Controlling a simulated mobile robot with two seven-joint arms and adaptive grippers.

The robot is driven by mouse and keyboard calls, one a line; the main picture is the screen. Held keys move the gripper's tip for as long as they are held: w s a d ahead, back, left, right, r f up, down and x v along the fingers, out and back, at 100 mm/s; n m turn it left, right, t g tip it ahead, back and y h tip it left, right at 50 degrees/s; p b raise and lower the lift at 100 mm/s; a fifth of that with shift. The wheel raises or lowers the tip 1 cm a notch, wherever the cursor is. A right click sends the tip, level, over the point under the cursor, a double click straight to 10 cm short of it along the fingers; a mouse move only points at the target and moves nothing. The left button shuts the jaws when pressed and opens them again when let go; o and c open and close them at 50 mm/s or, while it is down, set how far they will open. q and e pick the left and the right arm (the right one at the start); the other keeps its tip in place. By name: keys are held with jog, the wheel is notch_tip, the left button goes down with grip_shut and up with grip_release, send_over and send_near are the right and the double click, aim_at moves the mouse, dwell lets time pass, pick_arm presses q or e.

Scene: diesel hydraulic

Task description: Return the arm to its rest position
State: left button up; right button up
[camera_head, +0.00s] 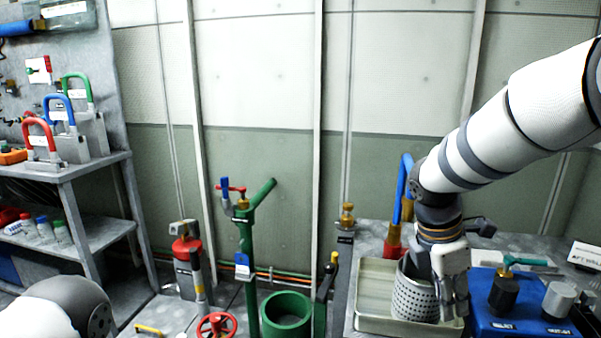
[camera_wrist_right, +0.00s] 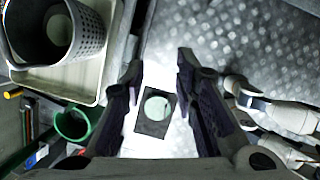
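My right arm comes in from the upper right of the head view. Its gripper (camera_head: 452,300) points down beside the right side of a grey perforated basket (camera_head: 412,295) and partly covers it. In the right wrist view the two dark fingers (camera_wrist_right: 160,75) stand apart with nothing between them. The basket (camera_wrist_right: 92,35) is at the upper left there, clear of the fingers. A dark square plate with a pale round spot (camera_wrist_right: 157,106) lies below the finger gap. A part of my left arm shows at the lower left of the head view; its gripper is out of view.
The basket stands in a cream tray (camera_head: 375,318). A blue block with fittings (camera_head: 525,312) is close on the right, and a blue-handled red valve (camera_head: 397,235) is behind. A green pipe stand (camera_head: 246,260) and green ring (camera_head: 287,312) are left. A shelf (camera_head: 90,170) stands far left.

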jog(key=s+a+f+m+g+y, duration=0.1)
jog(key=s+f+m, duration=0.1)
jog(key=f, duration=0.4)
jog(key=s+a+f+m+y, duration=0.1)
jog(key=s+f, duration=0.1)
jog(key=f, duration=0.5)
jog(key=s+a+f+m+g+y, duration=0.15)
jog(key=s+f+m, duration=0.35)
jog(key=s+f, duration=0.6)
pick_arm(q)
jog(key=w, duration=0.1)
jog(key=w+r+p, duration=0.1)
jog(key=w, duration=0.1)
pick_arm(e)
jog(key=s+d+f+m, duration=0.1)
jog(key=s+m, duration=1)
jog(key=s, duration=1.3)
jog(key=shift+s+f, duration=0.4)
pick_arm(q)
jog(key=shift+c, duration=0.2)
